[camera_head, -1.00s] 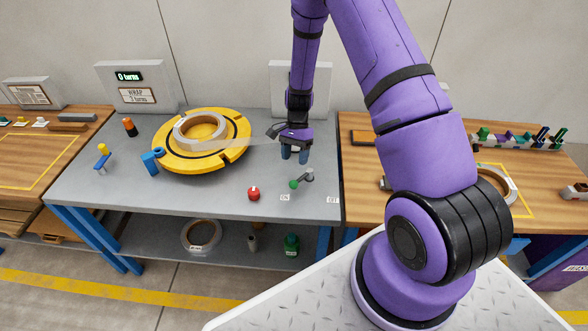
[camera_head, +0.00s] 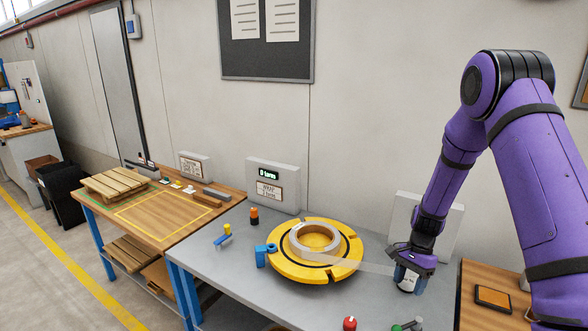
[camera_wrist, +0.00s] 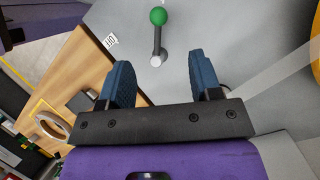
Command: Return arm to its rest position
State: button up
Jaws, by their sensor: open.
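My gripper (camera_head: 408,278) is low over the right part of the grey table, right of the yellow turntable. In the wrist view its two dark blue fingers (camera_wrist: 160,82) stand apart with only grey table seen between them. A coil ring (camera_head: 314,238) lies on the yellow turntable (camera_head: 290,268). A pale translucent strap (camera_head: 362,264) runs from the coil toward my gripper; whether it touches the fingers I cannot tell. The strap also shows in the wrist view (camera_wrist: 268,82), right of the fingers. A green-knobbed lever (camera_wrist: 157,38) is beyond the fingertips.
A blue clamp (camera_head: 265,255) sits at the turntable's left. A red knob (camera_head: 349,323) is at the table front. A display box (camera_head: 272,185) reading 0 turns stands behind. Wooden tables stand left (camera_head: 160,222) and right (camera_head: 480,318). Open air lies above the turntable.

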jog(key=s+a+r+n+t+h, duration=0.1)
jog(key=s+r+n, duration=0.15)
jog(key=r, duration=0.65)
jog(key=s+a+r+n+t, duration=0.1)
jog(key=s+r+n+t, duration=0.15)
jog(key=r, duration=0.75)
jog(key=s+a+r+n+t+h, duration=0.1)
jog(key=s+a+r, duration=0.15)
jog(key=r, duration=0.65)
jog(key=s+r+n+t, duration=0.1)
jog(key=s+r+n, duration=0.1)
jog(key=s+r, duration=0.2)
jog(key=s+r+n+t, duration=0.2)
jog(key=s+r, duration=0.1)
jog(key=s, duration=0.7)
jog(key=s+r+n+t+h, duration=0.1)
jog(key=s+r+n, duration=0.1)
jog(key=s+r, duration=0.2)
jog(key=s, duration=0.3)
jog(key=shift+a+r, duration=0.25)
jog(key=shift+r, duration=0.05)
